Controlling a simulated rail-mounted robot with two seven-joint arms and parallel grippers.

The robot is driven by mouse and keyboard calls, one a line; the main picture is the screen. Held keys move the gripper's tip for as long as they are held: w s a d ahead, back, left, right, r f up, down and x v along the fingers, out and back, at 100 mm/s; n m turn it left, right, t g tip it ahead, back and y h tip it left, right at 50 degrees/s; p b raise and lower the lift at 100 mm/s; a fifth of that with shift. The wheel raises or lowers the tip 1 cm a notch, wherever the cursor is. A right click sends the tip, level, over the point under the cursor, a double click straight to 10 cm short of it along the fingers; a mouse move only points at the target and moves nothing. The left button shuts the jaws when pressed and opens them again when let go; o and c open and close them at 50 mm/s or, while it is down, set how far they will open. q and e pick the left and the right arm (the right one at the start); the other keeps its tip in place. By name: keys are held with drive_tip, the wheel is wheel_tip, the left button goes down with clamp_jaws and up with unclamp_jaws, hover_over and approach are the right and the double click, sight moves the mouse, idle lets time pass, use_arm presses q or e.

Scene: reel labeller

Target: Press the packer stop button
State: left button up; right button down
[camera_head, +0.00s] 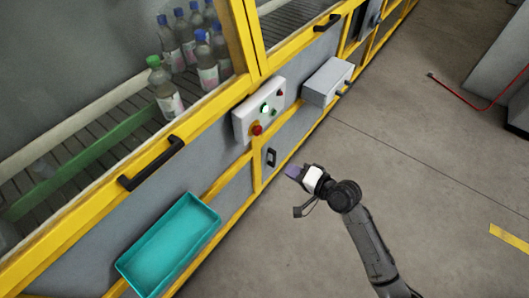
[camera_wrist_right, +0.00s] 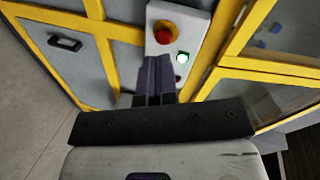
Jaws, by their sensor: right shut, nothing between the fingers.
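A light grey control box (camera_head: 243,122) is fixed to the yellow machine frame. It carries a large red mushroom button (camera_head: 257,129) on a yellow base, a lit green button (camera_head: 264,108) and a small red button (camera_head: 280,93). No labels are readable, so I cannot tell which red one is the packer stop. My right gripper (camera_head: 293,172) is shut and empty, apart from the box, below and right of it. In the right wrist view, its fingers (camera_wrist_right: 155,70) point at the box, with the large red button (camera_wrist_right: 166,32) just beyond the tips.
A second grey box (camera_head: 328,80) is mounted right of the control box. A teal tray (camera_head: 170,245) sits at lower left. Black handles (camera_head: 152,163) stick out from the machine. Bottles (camera_head: 165,90) stand on the conveyor behind. The grey floor (camera_head: 400,120) to the right is mostly clear.

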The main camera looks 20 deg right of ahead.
sight(259, 132)
use_arm(q)
wheel_tip(259, 132, down, 10)
drive_tip(key=b, duration=0.8)
drive_tip(key=shift+d+f, duration=0.15)
drive_tip(key=shift+d, duration=0.05)
use_arm(e)
drive_tip(key=w+d+f+m+t, duration=0.3)
drive_tip(key=w+d+m, duration=0.1)
drive_tip(key=w, duration=0.2)
drive_tip(key=shift+w+f, duration=0.2)
drive_tip(key=shift+f, duration=0.15)
drive_tip(key=b+x, duration=0.4)
drive_tip(key=x, duration=0.8)
drive_tip(key=shift+w+a+r, duration=0.1)
drive_tip(key=shift+w+r, duration=0.05)
drive_tip(key=shift+b+x, duration=0.45)
drive_tip(key=shift+x, duration=0.4)
use_arm(q)
wheel_tip(259, 132, down, 5)
use_arm(e)
drive_tip(key=shift+r, duration=0.15)
use_arm(q)
drive_tip(key=shift+a, duration=0.1)
